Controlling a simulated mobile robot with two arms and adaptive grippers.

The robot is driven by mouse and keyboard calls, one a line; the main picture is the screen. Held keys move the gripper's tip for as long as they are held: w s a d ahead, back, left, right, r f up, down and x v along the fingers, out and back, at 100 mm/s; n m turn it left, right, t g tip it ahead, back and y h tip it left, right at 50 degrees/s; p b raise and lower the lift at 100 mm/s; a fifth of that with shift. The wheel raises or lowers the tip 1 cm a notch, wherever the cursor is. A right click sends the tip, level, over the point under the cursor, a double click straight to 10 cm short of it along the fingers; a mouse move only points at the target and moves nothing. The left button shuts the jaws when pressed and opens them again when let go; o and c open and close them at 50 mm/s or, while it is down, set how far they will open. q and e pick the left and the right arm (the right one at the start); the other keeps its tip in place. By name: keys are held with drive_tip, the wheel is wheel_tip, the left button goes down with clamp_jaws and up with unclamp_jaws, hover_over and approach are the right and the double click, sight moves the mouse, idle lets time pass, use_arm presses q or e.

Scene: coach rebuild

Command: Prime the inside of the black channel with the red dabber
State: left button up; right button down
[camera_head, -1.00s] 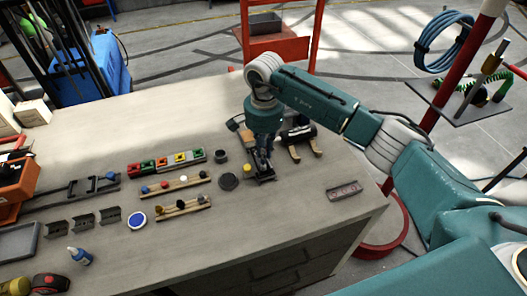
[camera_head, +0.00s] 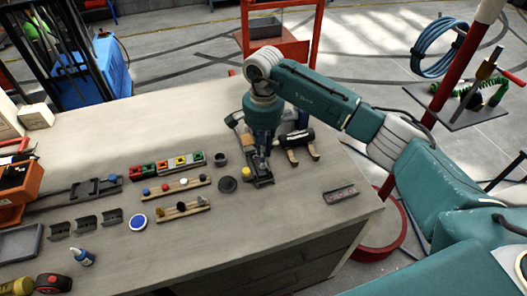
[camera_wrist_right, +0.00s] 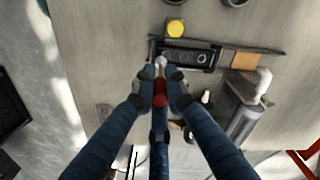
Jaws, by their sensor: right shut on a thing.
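The black channel (camera_wrist_right: 187,54) lies on the bench in the wrist view, long side across the picture. It also shows in the head view (camera_head: 259,176), partly covered by my right gripper (camera_head: 264,150). In the wrist view my right gripper (camera_wrist_right: 160,88) is shut on the red dabber (camera_wrist_right: 160,100). The dabber's pale tip (camera_wrist_right: 160,63) points toward the channel's near edge at its left part. I cannot tell whether the tip touches the channel. My left gripper is not in view.
A yellow-topped pot (camera_wrist_right: 175,26) stands just beyond the channel. A grey device (camera_wrist_right: 240,118) lies to its right. In the head view, a row of coloured blocks (camera_head: 166,164) and racks of small knobbed tools (camera_head: 177,187) stand left. The front right bench is mostly clear.

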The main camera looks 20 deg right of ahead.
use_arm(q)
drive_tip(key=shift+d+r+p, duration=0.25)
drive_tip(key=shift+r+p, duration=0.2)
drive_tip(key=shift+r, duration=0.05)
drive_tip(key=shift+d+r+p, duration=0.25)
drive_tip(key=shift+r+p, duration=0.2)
use_arm(e)
drive_tip(key=shift+r, duration=2.2)
